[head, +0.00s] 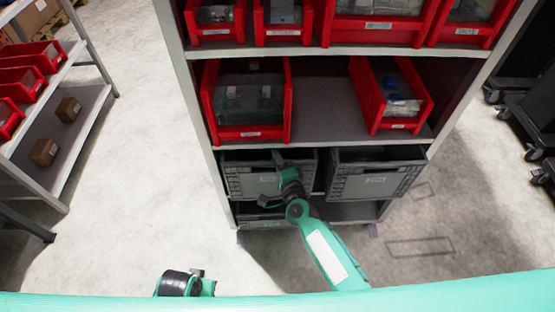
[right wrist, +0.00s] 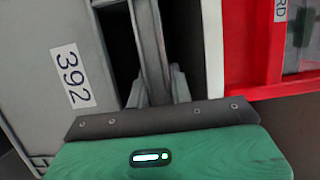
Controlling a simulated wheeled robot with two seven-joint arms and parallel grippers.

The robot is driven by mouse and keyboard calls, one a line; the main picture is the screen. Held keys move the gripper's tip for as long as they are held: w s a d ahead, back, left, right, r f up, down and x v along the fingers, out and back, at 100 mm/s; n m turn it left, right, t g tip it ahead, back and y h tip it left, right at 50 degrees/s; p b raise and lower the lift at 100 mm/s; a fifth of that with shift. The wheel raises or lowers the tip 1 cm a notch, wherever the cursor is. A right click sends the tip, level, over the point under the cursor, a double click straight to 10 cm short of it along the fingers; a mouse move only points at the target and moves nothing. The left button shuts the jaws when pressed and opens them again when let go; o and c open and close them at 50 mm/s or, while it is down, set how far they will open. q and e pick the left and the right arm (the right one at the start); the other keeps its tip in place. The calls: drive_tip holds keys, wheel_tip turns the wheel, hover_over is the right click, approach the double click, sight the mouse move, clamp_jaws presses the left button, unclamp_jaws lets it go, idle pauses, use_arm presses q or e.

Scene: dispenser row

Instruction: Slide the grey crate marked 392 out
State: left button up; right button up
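The grey crate marked 392 (head: 240,180) is the left one of two grey crates on the lower shelf of the rack. Its 392 label (right wrist: 72,76) reads sideways in the right wrist view. My right gripper (head: 287,180) is at the crate's front, right of its label. In the right wrist view the right gripper's fingers (right wrist: 157,92) lie close on both sides of the crate's grey rim and look shut on it. The contact itself is partly hidden. My left gripper (head: 185,283) is low in the head view, away from the rack; its fingers are not clear.
A second grey crate (head: 375,181) stands just right of it. A red bin (head: 249,132) sits on the shelf above, close to the gripper. The bottom shelf (head: 350,211) is below. The floor (head: 145,160) left of the rack is clear.

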clamp_jaws()
use_arm(q)
drive_tip(key=shift+s+f, duration=0.1)
drive_tip(key=shift+f, duration=0.1)
drive_tip(key=shift+r, duration=0.15)
idle(0.3)
use_arm(e)
drive_tip(key=shift+s+f, duration=0.1)
idle(0.6)
